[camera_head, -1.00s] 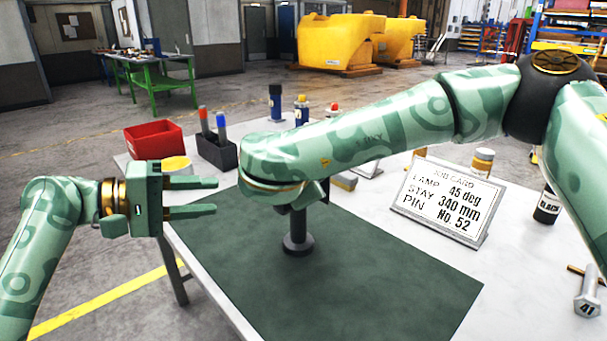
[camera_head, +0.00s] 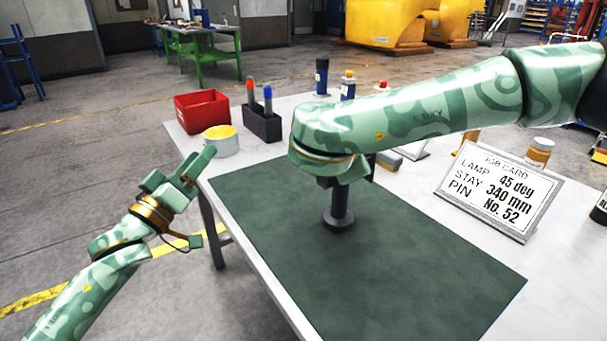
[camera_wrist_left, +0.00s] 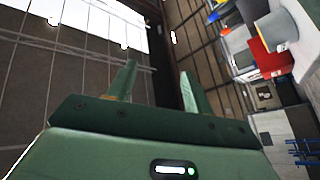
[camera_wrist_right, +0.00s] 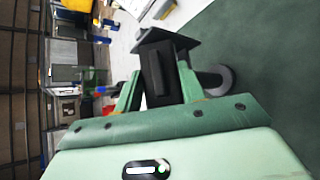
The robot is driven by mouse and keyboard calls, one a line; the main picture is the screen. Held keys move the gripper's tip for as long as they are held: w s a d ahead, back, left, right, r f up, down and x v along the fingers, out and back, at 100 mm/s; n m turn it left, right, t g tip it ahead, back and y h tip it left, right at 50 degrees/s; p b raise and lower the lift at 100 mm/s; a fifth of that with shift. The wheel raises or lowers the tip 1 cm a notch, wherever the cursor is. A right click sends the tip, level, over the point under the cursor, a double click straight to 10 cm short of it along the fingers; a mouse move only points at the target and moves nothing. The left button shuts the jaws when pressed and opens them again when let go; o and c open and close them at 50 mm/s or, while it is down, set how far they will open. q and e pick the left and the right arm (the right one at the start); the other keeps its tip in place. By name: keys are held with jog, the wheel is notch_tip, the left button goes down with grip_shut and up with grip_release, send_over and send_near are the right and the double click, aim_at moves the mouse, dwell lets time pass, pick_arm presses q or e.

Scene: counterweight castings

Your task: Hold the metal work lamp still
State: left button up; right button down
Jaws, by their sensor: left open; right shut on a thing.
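The metal work lamp (camera_head: 340,210) stands on the green mat (camera_head: 400,270), with its dark round base and lower stem showing below my right arm in the head view. My right gripper (camera_wrist_right: 150,85) is shut on the lamp's dark upper part (camera_wrist_right: 158,72); in the head view the arm hides this grip and most of the lamp. The round base (camera_wrist_right: 215,80) also shows in the right wrist view. My left gripper (camera_head: 178,172) is open and empty, off the left edge of the table, left of the lamp and apart from it.
A job card (camera_head: 497,195) reading LAMP 45 deg, STAY 340 mm, PIN No. 52 stands on the right. A red bin (camera_head: 202,112), a yellow-topped tin (camera_head: 221,141) and a black holder (camera_head: 262,126) with markers stand at the back left. The front mat is clear.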

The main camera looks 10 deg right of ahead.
pick_arm(q)
jog(key=s+d+f+m+g+h, duration=0.1)
jog(key=s+d+m+g+h, duration=0.1)
jog(key=s+m+g+h, duration=0.3)
jog(key=s+d+f+m+g+h, duration=0.2)
jog(key=s+d+m+g, duration=0.15)
jog(key=s+m, duration=0.3)
jog(key=w+d, duration=0.3)
jog(key=d, duration=0.3)
jog(key=w+d+r, duration=0.1)
jog(key=w+d, duration=0.1)
jog(key=d, duration=0.5)
jog(key=shift+w+m, duration=0.35)
jog(key=shift+w, duration=0.05)
jog(key=shift+g, duration=0.25)
jog(key=c, duration=1)
